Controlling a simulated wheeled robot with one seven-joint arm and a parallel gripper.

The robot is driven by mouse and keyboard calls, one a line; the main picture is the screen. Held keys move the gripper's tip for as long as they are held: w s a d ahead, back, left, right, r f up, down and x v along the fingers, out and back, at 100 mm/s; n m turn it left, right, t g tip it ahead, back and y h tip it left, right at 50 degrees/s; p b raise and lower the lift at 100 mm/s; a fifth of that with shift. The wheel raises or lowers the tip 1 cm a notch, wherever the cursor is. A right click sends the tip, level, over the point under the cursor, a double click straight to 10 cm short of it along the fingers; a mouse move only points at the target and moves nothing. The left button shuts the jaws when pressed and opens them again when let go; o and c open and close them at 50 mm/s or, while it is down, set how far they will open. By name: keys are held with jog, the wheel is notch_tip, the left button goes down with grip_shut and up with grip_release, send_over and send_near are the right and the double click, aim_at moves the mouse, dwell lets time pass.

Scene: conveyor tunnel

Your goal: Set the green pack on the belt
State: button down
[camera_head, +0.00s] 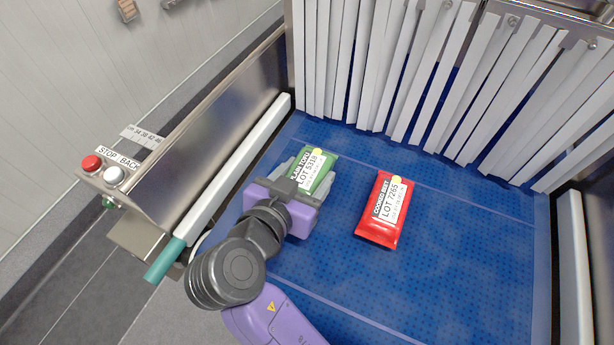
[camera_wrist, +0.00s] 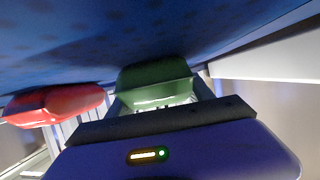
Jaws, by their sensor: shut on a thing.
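The green pack (camera_head: 318,169), with a white label reading LOT 5318, is at the left side of the blue belt (camera_head: 320,262). My gripper (camera_head: 306,172) is shut on the green pack, with a finger on each side of it. In the wrist view the green pack (camera_wrist: 154,84) sits between the fingers, close to the belt surface (camera_wrist: 200,35). I cannot tell whether its underside touches the belt. The gripper body hides the near end of the pack in the head view.
A red pack (camera_head: 385,209) labelled LOT 7265 lies on the belt to the right. White strip curtains (camera_head: 400,70) hang across the far end. A steel side rail (camera_head: 215,130) bounds the left, with a red stop button (camera_head: 91,163) beyond. Bare belt lies around the red pack.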

jog(key=shift+r, duration=0.1)
jog(key=shift+c, duration=2)
grip_release()
jog(key=b+v, duration=0.1)
jog(key=v, duration=1.1)
jog(key=shift+b, duration=0.4)
